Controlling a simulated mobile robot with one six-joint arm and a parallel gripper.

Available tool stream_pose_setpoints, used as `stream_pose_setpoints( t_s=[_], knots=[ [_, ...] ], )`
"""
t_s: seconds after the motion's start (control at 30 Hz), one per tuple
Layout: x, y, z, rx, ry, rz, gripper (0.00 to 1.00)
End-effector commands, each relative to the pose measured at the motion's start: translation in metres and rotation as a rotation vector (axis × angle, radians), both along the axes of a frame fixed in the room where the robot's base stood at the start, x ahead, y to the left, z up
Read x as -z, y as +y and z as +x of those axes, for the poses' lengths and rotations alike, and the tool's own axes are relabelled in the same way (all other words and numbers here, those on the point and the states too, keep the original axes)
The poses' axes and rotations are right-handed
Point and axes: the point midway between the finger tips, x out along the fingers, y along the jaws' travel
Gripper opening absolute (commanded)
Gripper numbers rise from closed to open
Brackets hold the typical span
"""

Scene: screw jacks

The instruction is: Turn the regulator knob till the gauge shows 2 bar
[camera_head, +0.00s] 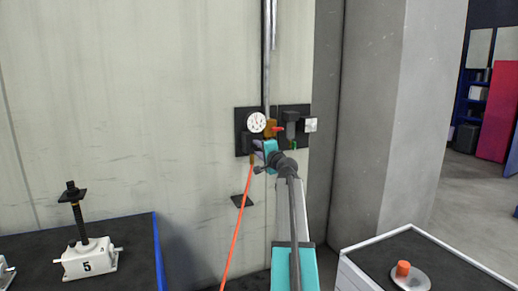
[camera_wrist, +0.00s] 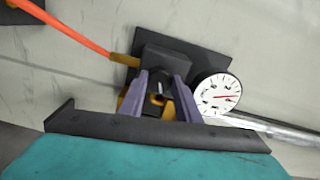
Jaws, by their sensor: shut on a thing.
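My gripper (camera_wrist: 162,78) is shut on the regulator knob (camera_wrist: 158,90), its two purple-grey fingers on either side of it. The dark regulator body (camera_wrist: 166,62) sits just beyond the fingertips. The white round gauge (camera_wrist: 218,94) is right of the fingers in the wrist view, with a red needle; its numbers are too small to read surely. In the head view, the gauge (camera_head: 257,122) is on a dark wall plate, and my gripper (camera_head: 262,150) is just below it. The knob is hidden there by my gripper.
An orange hose (camera_head: 236,230) hangs from the regulator. A metal pipe (camera_head: 267,60) runs up the wall. A second dark plate with a valve (camera_head: 291,125) is at the right. A bench (camera_head: 130,240) with a screw jack (camera_head: 88,258) and a grey-topped stand (camera_head: 400,240) are lower down.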

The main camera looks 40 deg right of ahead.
Motion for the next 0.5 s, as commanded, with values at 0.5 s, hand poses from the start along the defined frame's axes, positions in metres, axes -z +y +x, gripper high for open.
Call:
stream_pose_setpoints(
  t_s=[0.5],
  knots=[
    [-0.0032,-0.0005,-0.0008,0.001,-0.183,0.453,0.08]
  ],
)
